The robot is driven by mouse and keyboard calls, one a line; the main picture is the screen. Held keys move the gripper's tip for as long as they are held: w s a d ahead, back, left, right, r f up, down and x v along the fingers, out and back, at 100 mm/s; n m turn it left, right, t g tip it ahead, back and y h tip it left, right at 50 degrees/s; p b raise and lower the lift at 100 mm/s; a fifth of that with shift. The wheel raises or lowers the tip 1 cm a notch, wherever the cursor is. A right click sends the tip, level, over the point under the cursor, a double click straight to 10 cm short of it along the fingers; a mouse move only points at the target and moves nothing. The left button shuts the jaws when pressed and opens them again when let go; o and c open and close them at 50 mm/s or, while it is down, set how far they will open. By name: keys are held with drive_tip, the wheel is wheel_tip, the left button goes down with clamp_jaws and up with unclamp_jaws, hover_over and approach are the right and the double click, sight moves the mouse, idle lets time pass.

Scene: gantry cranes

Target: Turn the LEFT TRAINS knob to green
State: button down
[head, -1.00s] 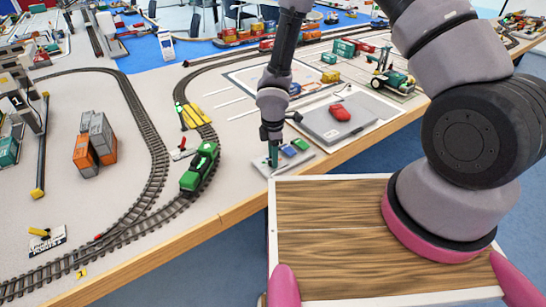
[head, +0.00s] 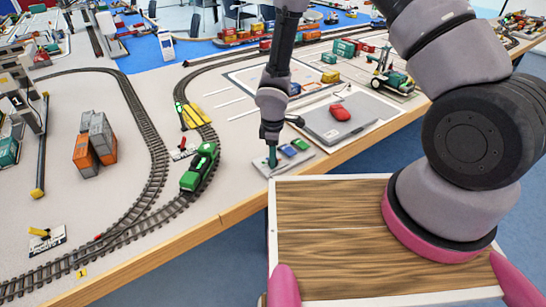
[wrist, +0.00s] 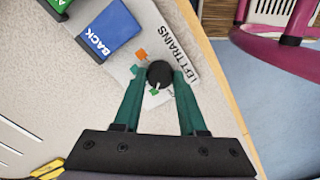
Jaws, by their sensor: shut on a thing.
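The LEFT TRAINS knob (wrist: 160,74) is small, round and black. It sits on a light grey control panel (wrist: 205,38), beside a printed LEFT TRAINS label (wrist: 178,45). An orange mark (wrist: 140,55) and green marks (wrist: 154,92) lie around it in the wrist view. Which mark the knob points to is not clear. My gripper (wrist: 159,80) has its two green fingers on either side of the knob, shut on it. In the head view my gripper (head: 272,158) points down at the panel, and the knob is hidden by the fingers.
A blue BACK button (wrist: 107,35) and a green button (head: 300,144) are near the knob. A grey board with a red object (head: 340,113) lies behind to the right. A green locomotive (head: 200,167) stands on the track to the left. The table's wooden edge (head: 240,208) is close.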

drive_tip(key=shift+c, duration=2.3)
unclamp_jaws()
wheel_tip(320, 180, up, 11)
